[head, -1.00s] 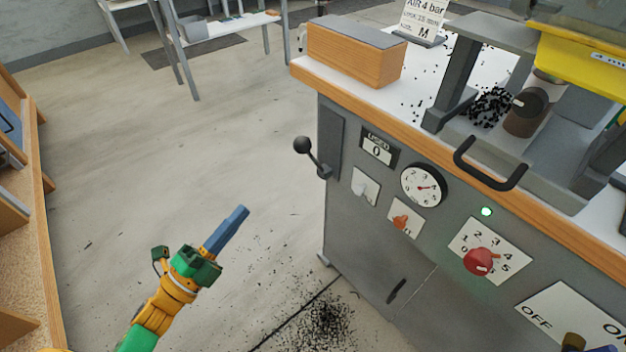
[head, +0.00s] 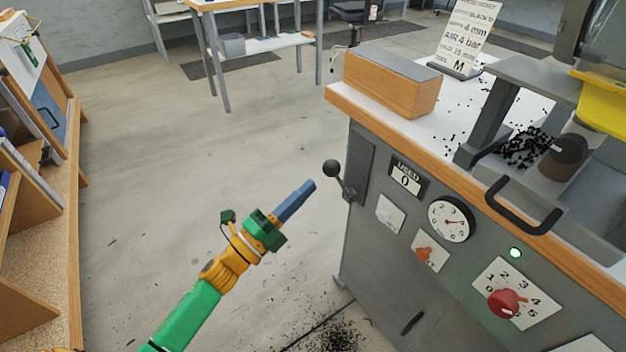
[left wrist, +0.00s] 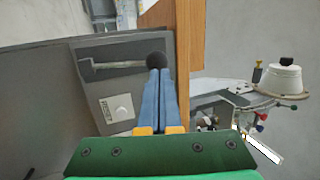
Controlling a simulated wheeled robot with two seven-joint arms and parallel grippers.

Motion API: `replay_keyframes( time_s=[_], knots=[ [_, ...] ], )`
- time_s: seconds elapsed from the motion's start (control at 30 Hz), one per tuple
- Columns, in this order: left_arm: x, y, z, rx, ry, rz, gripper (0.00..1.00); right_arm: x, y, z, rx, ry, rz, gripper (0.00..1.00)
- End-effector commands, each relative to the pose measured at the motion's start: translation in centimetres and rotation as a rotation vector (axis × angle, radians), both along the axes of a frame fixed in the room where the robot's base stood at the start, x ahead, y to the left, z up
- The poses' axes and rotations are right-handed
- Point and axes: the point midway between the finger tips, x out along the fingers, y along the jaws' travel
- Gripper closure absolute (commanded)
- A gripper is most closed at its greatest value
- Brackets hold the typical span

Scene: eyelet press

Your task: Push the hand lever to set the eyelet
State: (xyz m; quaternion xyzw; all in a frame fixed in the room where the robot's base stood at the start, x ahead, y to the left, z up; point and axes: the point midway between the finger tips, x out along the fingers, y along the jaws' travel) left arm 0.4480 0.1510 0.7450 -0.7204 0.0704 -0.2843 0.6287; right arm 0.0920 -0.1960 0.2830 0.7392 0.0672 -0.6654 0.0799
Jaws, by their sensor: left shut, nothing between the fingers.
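The hand lever (head: 341,181) is a short metal arm with a black ball knob (head: 332,168), on the left side of the grey press cabinet (head: 375,255). My left gripper (head: 312,184) is shut and empty, its blue fingers pointing toward the knob from the left. In the head view the fingertips are just left of and below the knob. In the left wrist view the lever (left wrist: 115,65) lies across the cabinet panel and its knob (left wrist: 157,60) is right at the fingertips (left wrist: 160,72). I cannot tell whether they touch. My right gripper is not identifiable in view.
The cabinet front carries a counter reading 0 (head: 408,178), a dial gauge (head: 451,219), a red knob (head: 504,304) and a lit green lamp (head: 515,253). A wooden box (head: 392,88) and sign (head: 459,40) stand on top. Shelves (head: 50,215) stand at the left; floor between is open.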

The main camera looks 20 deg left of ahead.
Motion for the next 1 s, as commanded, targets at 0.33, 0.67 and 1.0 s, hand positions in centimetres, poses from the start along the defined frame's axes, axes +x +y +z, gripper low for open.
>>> replay_keyframes(
  time_s=[0.33, 0.67, 1.0],
  knots=[
    [2.3, -1.2, 0.9, 0.000, 0.001, 0.000, 1.00, 0.0, 0.6, 0.2, 0.009, 0.002, 0.001, 0.50],
    [2.4, -1.4, 1.7, 0.012, 0.016, 0.000, 1.00, -0.1, 0.4, 1.5, 0.006, 0.001, 0.003, 0.50],
    [4.3, -2.8, 4.1, 0.135, 0.172, 0.000, 1.00, -0.8, 0.4, 9.0, 0.004, 0.018, 0.011, 0.50]
  ],
)
